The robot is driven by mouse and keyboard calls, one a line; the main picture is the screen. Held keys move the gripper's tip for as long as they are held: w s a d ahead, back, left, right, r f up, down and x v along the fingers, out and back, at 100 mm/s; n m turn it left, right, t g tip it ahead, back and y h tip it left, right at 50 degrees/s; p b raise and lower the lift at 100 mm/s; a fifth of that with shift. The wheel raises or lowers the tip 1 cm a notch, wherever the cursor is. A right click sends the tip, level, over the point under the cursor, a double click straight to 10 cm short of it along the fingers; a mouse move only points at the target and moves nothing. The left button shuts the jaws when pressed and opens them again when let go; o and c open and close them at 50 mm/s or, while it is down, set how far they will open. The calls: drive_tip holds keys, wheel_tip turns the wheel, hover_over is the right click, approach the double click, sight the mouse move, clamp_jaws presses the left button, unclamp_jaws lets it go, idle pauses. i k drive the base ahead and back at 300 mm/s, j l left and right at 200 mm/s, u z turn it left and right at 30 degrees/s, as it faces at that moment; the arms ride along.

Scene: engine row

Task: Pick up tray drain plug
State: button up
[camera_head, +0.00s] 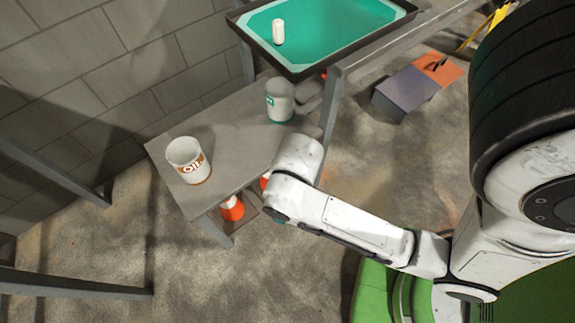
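A small white cylinder (278,32), which looks like the tray drain plug, stands upright in the teal-lined tray (326,68) at the top of the head view. The tray has a dark rim and sits on a metal-framed stand. My white arm reaches from the right toward the middle, and its visible far end is below the tray, apart from the white cylinder. My gripper's fingers do not show.
A grey low table (232,137) holds a white can marked OIL (189,160) and a white-and-teal container (279,100). Orange-and-white cones (232,208) stand beneath it. A grey-and-orange box (407,92) sits on the floor.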

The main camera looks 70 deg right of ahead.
sight(278, 26)
drive_tip(key=i+j+z, duration=0.15)
drive_tip(key=z, duration=0.35)
drive_tip(key=i+j+z, duration=0.1)
drive_tip(key=j+z, duration=0.4)
drive_tip(key=l, duration=0.15)
